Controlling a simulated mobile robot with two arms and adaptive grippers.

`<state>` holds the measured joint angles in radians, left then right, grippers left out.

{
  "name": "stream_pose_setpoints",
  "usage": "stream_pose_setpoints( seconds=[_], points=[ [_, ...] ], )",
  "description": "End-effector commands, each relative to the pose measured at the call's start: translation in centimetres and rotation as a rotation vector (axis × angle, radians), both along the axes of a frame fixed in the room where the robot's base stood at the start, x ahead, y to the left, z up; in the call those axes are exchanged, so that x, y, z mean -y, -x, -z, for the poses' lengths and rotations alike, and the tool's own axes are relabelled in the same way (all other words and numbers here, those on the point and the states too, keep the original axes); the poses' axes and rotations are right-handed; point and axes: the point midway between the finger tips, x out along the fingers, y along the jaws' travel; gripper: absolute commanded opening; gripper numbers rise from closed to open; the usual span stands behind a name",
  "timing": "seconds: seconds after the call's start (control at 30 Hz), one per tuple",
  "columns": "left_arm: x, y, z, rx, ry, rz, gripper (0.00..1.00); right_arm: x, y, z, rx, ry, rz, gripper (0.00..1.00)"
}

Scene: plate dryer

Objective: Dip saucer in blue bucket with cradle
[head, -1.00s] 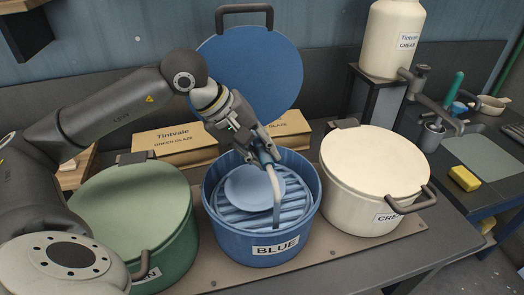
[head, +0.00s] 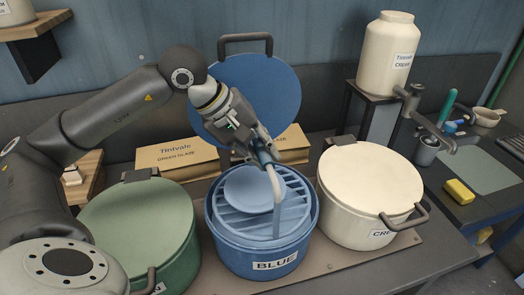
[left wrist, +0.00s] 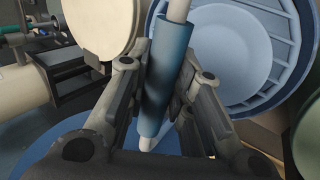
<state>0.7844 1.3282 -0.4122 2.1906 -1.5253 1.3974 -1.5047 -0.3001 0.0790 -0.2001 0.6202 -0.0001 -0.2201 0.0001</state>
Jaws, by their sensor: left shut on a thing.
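The blue bucket (head: 262,254) stands open in the middle, its round blue lid (head: 252,98) upright behind it. The slatted cradle (head: 284,205) sits within its opening, with the slats near rim level. The pale blue saucer (head: 254,189) rests on the cradle; it also shows in the left wrist view (left wrist: 222,45). My left gripper (head: 268,156) is above the bucket's back right part, shut around the blue sleeve of the cradle's handle (left wrist: 173,58). The handle's pale rod runs down to the slats. I cannot make out any liquid surface. My right gripper is not in view.
A lidded green bucket (head: 135,215) stands close on the left and a lidded cream bucket (head: 366,190) close on the right. Cardboard boxes (head: 178,157) lie behind. A cream jar (head: 388,52) stands on a stand at back right. A yellow sponge (head: 459,191) lies on the right bench.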

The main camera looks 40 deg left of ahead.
Motion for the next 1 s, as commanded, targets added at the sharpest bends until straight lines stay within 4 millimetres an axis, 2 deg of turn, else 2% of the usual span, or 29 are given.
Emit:
stream_pose_setpoints(
  seconds=[0.03, 0.43, 1.0],
  points=[
    [0.0, -0.1, -0.7, 0.004, 0.001, 0.000, 0.00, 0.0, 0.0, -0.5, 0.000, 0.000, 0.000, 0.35],
    [0.0, -0.1, -2.9, 0.004, 0.002, -0.001, 0.00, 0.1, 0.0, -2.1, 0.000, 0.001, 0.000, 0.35],
    [0.0, -0.1, -3.1, 0.004, 0.002, 0.000, 0.00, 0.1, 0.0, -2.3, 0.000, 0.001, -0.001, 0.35]
  ],
)
